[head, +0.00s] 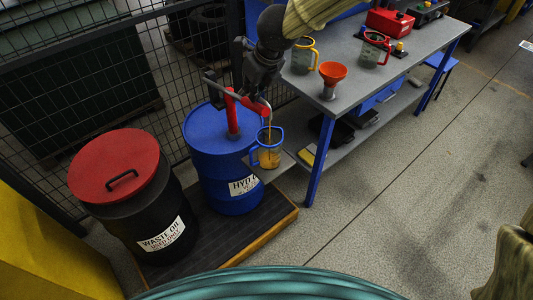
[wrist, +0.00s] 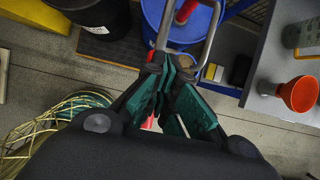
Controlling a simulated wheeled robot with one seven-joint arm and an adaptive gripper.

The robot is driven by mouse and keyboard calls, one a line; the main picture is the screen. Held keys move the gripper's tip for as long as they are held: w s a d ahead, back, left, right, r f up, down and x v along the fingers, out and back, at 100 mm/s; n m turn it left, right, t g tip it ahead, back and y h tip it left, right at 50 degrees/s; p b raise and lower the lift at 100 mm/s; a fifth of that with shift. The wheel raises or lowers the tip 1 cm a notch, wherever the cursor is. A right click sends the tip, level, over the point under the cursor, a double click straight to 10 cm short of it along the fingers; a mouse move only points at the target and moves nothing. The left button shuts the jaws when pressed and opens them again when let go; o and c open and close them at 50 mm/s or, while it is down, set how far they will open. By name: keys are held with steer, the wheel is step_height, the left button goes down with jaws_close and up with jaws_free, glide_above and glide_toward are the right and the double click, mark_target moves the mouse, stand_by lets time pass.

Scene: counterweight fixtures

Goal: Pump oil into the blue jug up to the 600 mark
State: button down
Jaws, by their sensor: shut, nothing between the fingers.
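The blue jug (head: 281,133) hangs or stands under the pump spout at the right side of the blue oil drum (head: 207,165). Amber oil shows in its lower part, and a thin yellowish line runs down from the spout into it. Its marks are too small to read. The red pump (head: 232,120) stands on the drum top, with a grey bent lever (head: 217,86). My gripper (head: 248,92) is above the pump, close to the lever. In the wrist view my gripper (wrist: 175,82) is shut with its green fingers together beside the grey lever; contact is unclear.
A black waste oil drum (head: 125,205) with a red lid stands left on the same pallet (head: 270,216). A grey workbench (head: 345,85) at right holds an orange funnel (head: 332,73), a yellow-handled jug (head: 302,57) and a red-handled jug (head: 373,50).

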mark_target(253, 107)
steer(key=shift+s+f+b, duration=0.6)
steer(key=shift+s+f, duration=0.05)
steer(key=shift+f, duration=0.2)
steer(key=f, duration=0.1)
steer(key=f+b, duration=0.2)
steer(key=f, duration=0.1)
steer(key=shift+w, duration=0.35)
steer(key=shift+s+f+b, duration=0.15)
steer(key=shift+f+b, duration=0.2)
steer(key=shift+b, duration=0.15)
step_height(253, 107, down, 4)
steer(key=b, duration=0.3)
step_height(253, 107, up, 13)
steer(key=p, duration=1.3)
steer(key=shift+f, duration=0.25)
